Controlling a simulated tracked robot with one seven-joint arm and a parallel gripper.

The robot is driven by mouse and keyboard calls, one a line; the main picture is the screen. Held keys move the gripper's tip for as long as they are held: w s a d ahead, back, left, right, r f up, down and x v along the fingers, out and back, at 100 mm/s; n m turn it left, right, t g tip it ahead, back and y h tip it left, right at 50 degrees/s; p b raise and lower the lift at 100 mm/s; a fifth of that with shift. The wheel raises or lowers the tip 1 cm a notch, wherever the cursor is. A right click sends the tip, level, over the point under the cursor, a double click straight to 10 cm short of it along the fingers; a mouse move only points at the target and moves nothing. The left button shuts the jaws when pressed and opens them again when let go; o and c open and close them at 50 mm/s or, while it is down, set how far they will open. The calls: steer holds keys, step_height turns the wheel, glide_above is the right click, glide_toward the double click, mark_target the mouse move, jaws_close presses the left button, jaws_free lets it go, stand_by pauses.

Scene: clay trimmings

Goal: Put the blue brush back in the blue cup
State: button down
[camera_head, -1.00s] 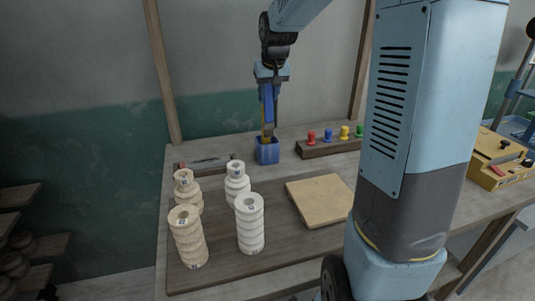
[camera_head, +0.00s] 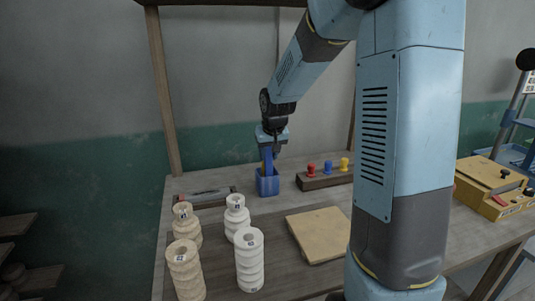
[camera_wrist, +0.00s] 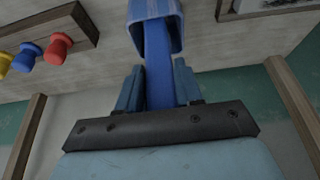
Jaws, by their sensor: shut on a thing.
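The blue cup (camera_head: 268,187) stands upright on the table, near its back edge. My gripper (camera_head: 268,158) points down just above it. In the wrist view my gripper (camera_wrist: 158,88) has its two fingers on either side of the blue brush (camera_wrist: 158,62) and is shut on it. The brush runs from the fingers into the mouth of the cup (camera_wrist: 155,9). Its far end is hidden by the cup wall. In the head view the brush is mostly hidden by the fingers and the cup.
A wooden block with red, blue and yellow knobs (camera_head: 325,176) stands right of the cup. A dark tray (camera_head: 206,196) lies left. Several pale ring stacks (camera_head: 249,262) and a flat clay-coloured board (camera_head: 318,236) are nearer. Bare table lies between the cup and the board.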

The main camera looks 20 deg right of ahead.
steer(key=shift+f, duration=0.3)
steer(key=c, duration=0.7)
jaws_free()
steer(key=shift+c, duration=0.2)
steer(key=shift+r, duration=0.15)
steer(key=v, duration=1.4)
steer(key=s+t, duration=0.1)
steer(key=s, duration=2.6)
steer(key=shift+s+a, duration=0.15)
steer(key=shift+s, duration=0.25)
